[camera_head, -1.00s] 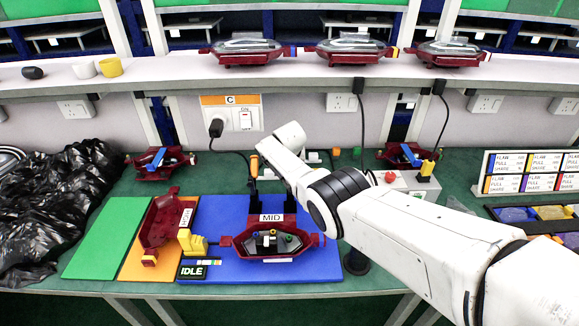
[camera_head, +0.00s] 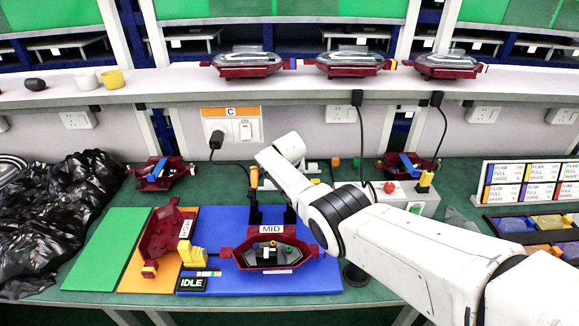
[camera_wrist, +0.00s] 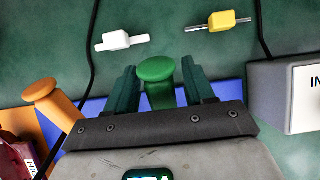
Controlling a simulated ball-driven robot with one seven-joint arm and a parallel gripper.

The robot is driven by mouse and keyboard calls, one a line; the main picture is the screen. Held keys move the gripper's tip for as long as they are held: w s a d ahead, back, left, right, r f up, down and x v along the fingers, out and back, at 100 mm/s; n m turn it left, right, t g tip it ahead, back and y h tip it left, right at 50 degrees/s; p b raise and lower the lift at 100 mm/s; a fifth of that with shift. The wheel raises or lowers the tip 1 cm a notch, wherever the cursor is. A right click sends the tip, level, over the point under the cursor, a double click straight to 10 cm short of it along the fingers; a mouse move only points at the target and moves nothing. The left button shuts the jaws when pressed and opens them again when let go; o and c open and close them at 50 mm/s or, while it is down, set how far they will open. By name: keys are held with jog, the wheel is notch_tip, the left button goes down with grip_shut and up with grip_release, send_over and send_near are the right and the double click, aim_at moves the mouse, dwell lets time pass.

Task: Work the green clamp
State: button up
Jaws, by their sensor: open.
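The green clamp's round knob (camera_wrist: 156,69) stands upright in the wrist view. My gripper (camera_wrist: 158,74) is open, with one dark green finger on each side of the knob. I cannot tell whether either finger touches it. The red lamp housing marked MID (camera_head: 238,258) sits on the blue mat (camera_head: 215,223).
A screen reading IDLE (camera_head: 192,284) and a yellow block (camera_head: 193,257) are left of the MID housing. A grey box (camera_wrist: 285,92) is at the right of the wrist view. White (camera_wrist: 120,41) and yellow (camera_wrist: 222,20) pieces lie beyond the knob. Black bags (camera_head: 50,240) cover the left end.

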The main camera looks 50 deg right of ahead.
jog(key=shift+p+v, duration=0.8)
jog(key=shift+v, duration=0.4)
jog(key=shift+p+v, duration=0.75)
jog(key=shift+v, duration=2.85)
